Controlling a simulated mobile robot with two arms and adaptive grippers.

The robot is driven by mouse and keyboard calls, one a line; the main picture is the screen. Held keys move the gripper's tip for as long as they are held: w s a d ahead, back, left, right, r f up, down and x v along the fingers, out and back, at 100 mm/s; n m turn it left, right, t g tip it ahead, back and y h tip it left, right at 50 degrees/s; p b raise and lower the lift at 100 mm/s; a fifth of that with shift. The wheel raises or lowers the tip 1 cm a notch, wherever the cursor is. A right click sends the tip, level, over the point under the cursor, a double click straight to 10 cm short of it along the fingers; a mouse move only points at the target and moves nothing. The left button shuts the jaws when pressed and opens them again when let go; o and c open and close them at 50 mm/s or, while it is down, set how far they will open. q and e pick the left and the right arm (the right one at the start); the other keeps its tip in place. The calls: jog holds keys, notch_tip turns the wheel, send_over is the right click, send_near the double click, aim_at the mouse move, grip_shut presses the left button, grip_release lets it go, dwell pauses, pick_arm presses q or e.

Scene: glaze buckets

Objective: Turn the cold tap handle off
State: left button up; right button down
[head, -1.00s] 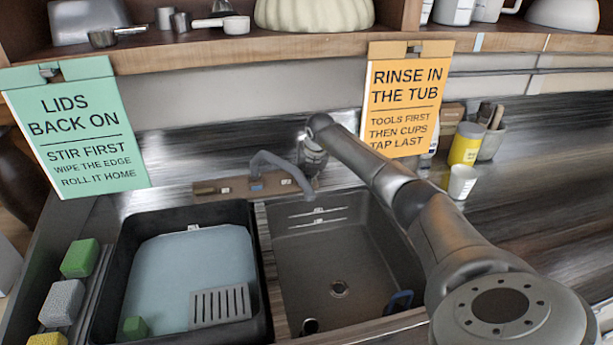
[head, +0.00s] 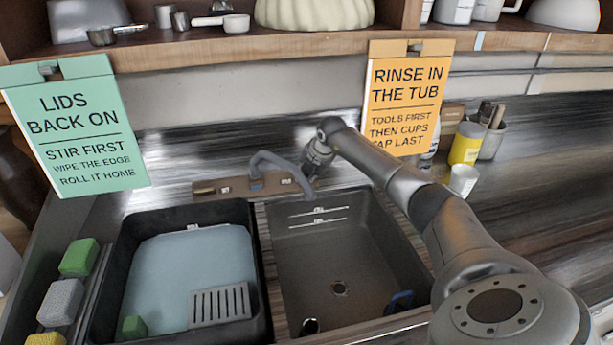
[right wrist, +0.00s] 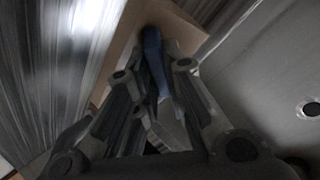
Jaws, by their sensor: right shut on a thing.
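The grey tap spout (head: 278,162) arches up from a brown base block (head: 205,190) behind the sink. My right gripper (head: 308,178) is at the right end of that block, beside the spout. In the right wrist view, a blue tap handle (right wrist: 152,52) on the brown block runs down between the fingers of my right gripper (right wrist: 163,100), which is shut on it. In the head view the gripper and wrist hide this handle. I cannot tell whether water runs. My left gripper is not in view.
The metal sink basin (head: 335,255) has a drain and a blue item (head: 400,301) at its front right. A black tub (head: 130,245) of pale blue liquid stands to its left. A yellow tin (head: 466,143) and cups stand at the right. A shelf (head: 300,40) and hanging signs are above.

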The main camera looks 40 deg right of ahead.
jog(key=m, duration=0.3)
jog(key=shift+m+t, duration=0.3)
jog(key=shift+t, duration=0.1)
jog(key=shift+m+t+p, duration=0.5)
jog(key=shift+m+p, duration=0.1)
jog(key=shift+m, duration=1.6)
jog(key=c, duration=1.5)
grip_release()
jog(key=shift+r, duration=0.1)
jog(key=shift+s+r, duration=0.1)
jog(key=shift+s, duration=0.1)
jog(key=s+a, duration=0.1)
jog(key=s, duration=1.1)
jog(key=shift+s+a+r, duration=0.15)
jog(key=shift+a+r, duration=0.15)
jog(key=shift+a, duration=0.05)
